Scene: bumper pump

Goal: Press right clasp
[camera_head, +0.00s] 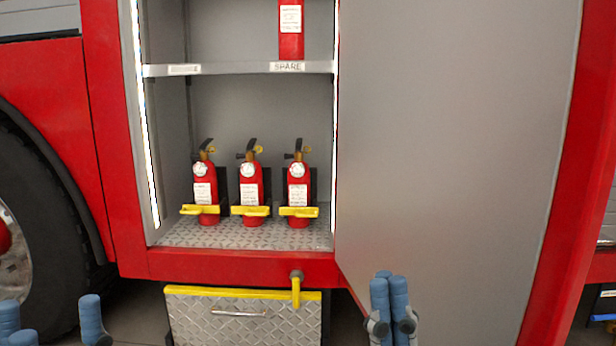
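A yellow clasp (296,290) hangs from a dark round mount on the truck's red lower edge. It lies over the right part of the yellow-topped diamond-plate bumper box (190,312). No second clasp shows on the left of the box. My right gripper (391,280) is right of the clasp and apart from it in the picture, fingers together, with nothing seen between them. My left gripper (50,312) is at the bottom left corner, fingers wide apart and empty, far from the clasp. The lower part of the box is cut off by the frame.
A grey open door (450,140) stands to the right, behind my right gripper. Several red fire extinguishers, such as the middle one (249,185), stand in the open compartment above the box. A large black wheel (45,215) is at the left.

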